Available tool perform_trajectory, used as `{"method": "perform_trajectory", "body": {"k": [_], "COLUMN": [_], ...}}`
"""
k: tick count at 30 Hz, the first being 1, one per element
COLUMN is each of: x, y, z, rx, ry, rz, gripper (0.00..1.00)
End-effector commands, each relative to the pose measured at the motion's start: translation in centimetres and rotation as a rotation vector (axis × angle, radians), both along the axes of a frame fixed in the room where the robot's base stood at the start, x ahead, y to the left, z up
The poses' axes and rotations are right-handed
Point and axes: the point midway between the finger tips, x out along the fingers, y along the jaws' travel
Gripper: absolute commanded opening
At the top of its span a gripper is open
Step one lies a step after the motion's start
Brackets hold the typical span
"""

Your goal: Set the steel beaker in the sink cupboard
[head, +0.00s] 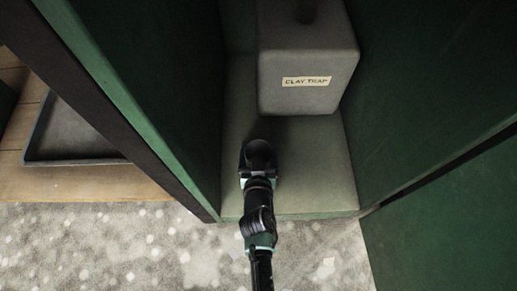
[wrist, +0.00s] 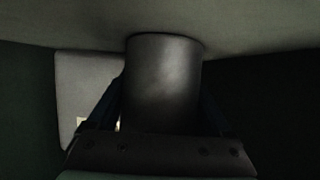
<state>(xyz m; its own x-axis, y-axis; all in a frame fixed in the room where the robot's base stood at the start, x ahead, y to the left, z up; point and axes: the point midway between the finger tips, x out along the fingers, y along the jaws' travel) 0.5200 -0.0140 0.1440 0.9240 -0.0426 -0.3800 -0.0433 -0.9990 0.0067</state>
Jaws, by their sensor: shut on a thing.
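The steel beaker (wrist: 163,82) is a dark grey cylinder in the middle of the wrist view. My gripper (head: 258,154) is shut on it, with a finger on either side. The far end of the beaker meets the pale cupboard floor in the wrist view, or is very close to it; I cannot tell which. In the head view my gripper hides the beaker. The sink cupboard (head: 312,190) is open, with green side walls and a grey-green floor. My gripper is inside it, over the left half of the floor.
A grey box labelled CLAY TRAP (head: 305,98) fills the back right of the cupboard; it also shows left of the beaker in the wrist view (wrist: 80,85). The front right of the cupboard floor is clear. A dark tray (head: 75,132) lies outside at left.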

Motion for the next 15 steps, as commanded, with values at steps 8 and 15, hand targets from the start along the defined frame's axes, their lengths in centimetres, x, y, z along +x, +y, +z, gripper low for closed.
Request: {"method": "perform_trajectory", "body": {"k": [8, 15], "x": [0.0, -0.01], "y": [0.0, 0.0], "z": [-0.29, -0.28], "rx": [0.0, 0.0], "ry": [0.0, 0.0], "rz": [0.0, 0.0], "gripper": [0.96, 1.0]}}
